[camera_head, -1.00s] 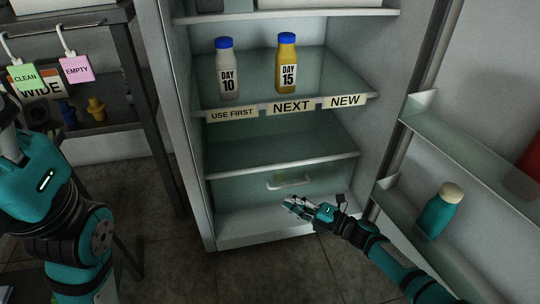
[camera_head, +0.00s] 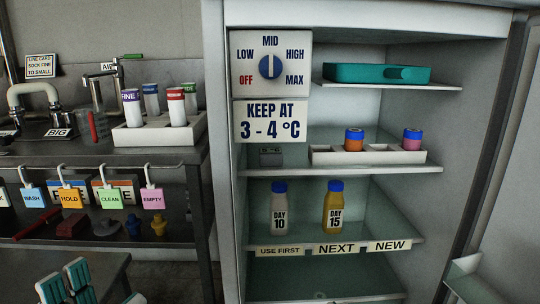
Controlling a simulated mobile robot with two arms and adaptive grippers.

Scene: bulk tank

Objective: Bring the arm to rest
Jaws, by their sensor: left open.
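My left gripper (camera_head: 65,282) shows at the bottom left corner. The rest of the left arm is below the picture. My right gripper is not in view.
A DAY 10 bottle (camera_head: 279,210) and a DAY 15 bottle (camera_head: 333,210) stand on a fridge shelf. Hooked tags, including the EMPTY tag (camera_head: 153,199), hang from the bench. A white rack (camera_head: 160,136) holds several capped tubes. The open door's shelf (camera_head: 470,285) is at lower right.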

